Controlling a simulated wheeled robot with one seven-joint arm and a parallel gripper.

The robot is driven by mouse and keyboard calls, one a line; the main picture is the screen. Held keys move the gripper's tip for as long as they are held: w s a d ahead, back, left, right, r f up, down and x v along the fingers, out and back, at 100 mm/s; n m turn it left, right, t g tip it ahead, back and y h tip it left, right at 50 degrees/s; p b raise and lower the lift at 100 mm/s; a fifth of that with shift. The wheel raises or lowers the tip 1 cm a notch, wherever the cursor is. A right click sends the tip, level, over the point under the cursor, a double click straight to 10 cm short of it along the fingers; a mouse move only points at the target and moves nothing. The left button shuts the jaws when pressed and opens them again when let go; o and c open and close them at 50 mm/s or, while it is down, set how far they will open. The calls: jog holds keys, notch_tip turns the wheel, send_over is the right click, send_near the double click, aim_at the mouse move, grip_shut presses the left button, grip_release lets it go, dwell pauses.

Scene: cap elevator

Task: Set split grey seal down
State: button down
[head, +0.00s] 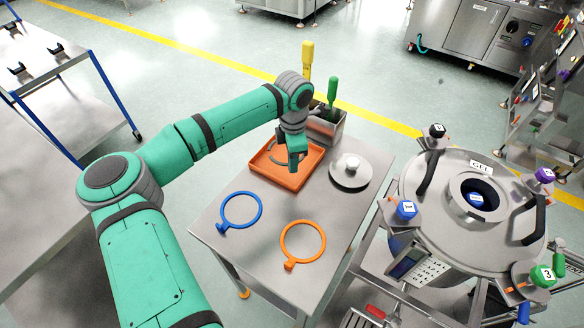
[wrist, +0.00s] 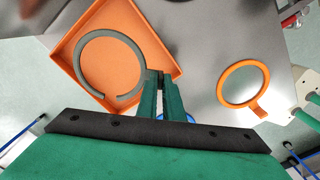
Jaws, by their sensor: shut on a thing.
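The split grey seal (wrist: 79,62) is a thin open ring with a gap at its lower edge in the wrist view. In the head view, part of it (head: 275,157) shows beside my gripper, the rest hidden behind it. My gripper (head: 295,168) points down over the orange tray (head: 289,184). In the wrist view my gripper's fingers (wrist: 158,76) are shut on the right side of the seal. The tray's floor (wrist: 130,20) lies under the seal. I cannot tell whether the seal touches it.
A blue ring (head: 225,222) and an orange ring (head: 304,262) lie on the steel table (head: 262,262). A round metal lid (head: 350,180) lies right of the tray. A tool holder (head: 328,127) stands behind. A steel vessel (head: 430,215) stands to the right.

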jog(key=shift+w+f, duration=0.6)
jog(key=shift+f, duration=0.1)
jog(key=shift+w+f, duration=0.1)
jog(key=shift+f, duration=1.5)
jog(key=c, duration=1.9)
grip_release()
jog(key=shift+f, duration=0.1)
notch_tip(320, 180, up, 12)
